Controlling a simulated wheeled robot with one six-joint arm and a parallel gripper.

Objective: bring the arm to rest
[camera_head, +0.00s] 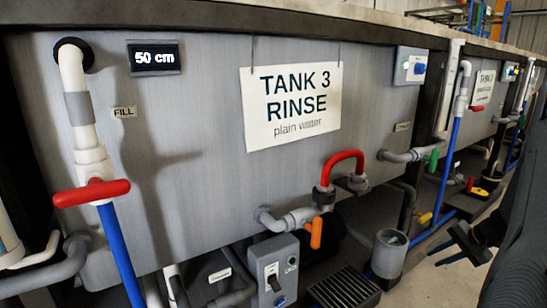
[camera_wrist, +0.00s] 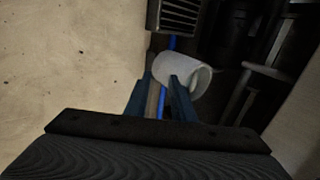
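My gripper (camera_head: 455,246) is at the right of the head view, its two dark blue fingers spread apart. In the wrist view my gripper (camera_wrist: 160,88) is also open, with nothing between the fingertips. A grey cup-like cylinder (camera_head: 389,254) stands low by the tank, left of my gripper and apart from it. This cylinder (camera_wrist: 178,74) also shows just beyond the fingertips in the wrist view. My dark arm comes in from the right edge of the head view.
The Tank 3 rinse wall (camera_head: 200,170) fills the left, with a "50 cm" display (camera_head: 155,58). A red-handled valve (camera_head: 92,193), a red bent handle (camera_head: 343,163) and a switch box (camera_head: 274,270) stick out. Bare floor (camera_wrist: 65,60) lies left in the wrist view.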

